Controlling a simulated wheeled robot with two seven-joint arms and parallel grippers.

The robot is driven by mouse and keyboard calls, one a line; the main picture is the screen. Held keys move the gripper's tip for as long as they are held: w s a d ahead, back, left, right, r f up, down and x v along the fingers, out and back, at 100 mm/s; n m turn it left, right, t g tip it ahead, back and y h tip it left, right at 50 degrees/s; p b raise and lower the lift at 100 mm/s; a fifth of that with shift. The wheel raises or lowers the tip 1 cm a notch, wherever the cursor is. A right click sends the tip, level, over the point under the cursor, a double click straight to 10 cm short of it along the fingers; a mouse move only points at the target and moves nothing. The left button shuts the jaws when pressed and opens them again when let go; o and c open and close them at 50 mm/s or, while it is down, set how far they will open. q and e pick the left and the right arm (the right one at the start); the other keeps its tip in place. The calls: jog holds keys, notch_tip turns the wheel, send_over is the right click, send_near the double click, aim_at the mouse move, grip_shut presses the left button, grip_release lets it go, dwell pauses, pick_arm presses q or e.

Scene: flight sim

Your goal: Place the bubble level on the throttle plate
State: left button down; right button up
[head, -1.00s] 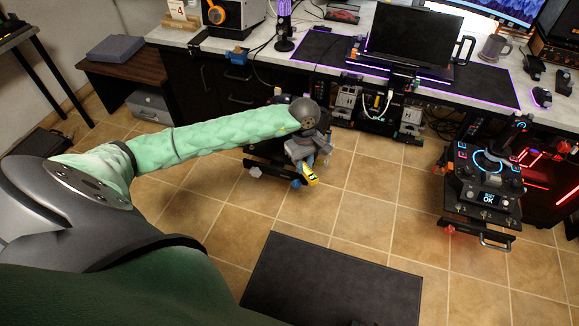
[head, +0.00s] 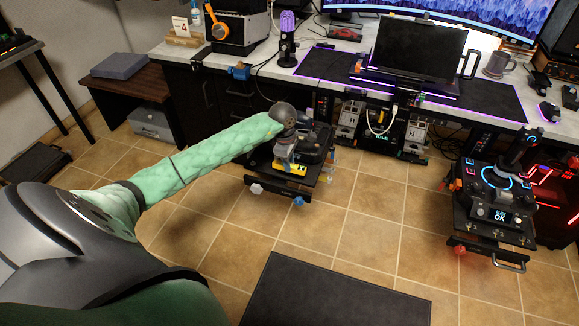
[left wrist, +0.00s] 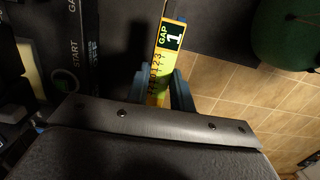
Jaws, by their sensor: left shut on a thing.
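My left gripper (head: 287,160) is shut on the bubble level, a yellow bar (head: 291,169). In the left wrist view the level (left wrist: 163,62) sits between the blue-grey fingers and shows ruler marks, a greenish part and a "GAP 1" label. In the head view the gripper and level are over the front part of the black throttle plate (head: 262,181). I cannot tell whether the level touches the plate. The throttle unit (head: 318,143) stands on the plate behind and to the right. My right gripper is not in view.
The desk (head: 420,100) with a laptop (head: 417,52) runs along the back. A joystick unit (head: 495,195) stands on a mount at the right. A dark mat (head: 335,295) lies on the tiled floor in front. The floor between the two mounts is clear.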

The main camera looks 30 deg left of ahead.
aim_at(291, 174)
pick_arm(q)
jog(key=w, duration=0.1)
jog(key=w+a+f, duration=0.1)
jog(key=w+f, duration=0.1)
jog(key=shift+w+a+f, duration=0.15)
jog(key=shift+a, duration=0.25)
jog(key=shift+f, duration=0.5)
notch_tip(291, 174, down, 3)
jog(key=shift+r+p, duration=0.1)
jog(key=shift+p, duration=0.35)
jog(key=shift+f, duration=0.2)
jog(key=c, duration=1.2)
grip_release()
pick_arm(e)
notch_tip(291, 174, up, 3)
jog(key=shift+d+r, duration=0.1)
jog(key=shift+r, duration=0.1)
pick_arm(q)
jog(key=shift+r, duration=0.1)
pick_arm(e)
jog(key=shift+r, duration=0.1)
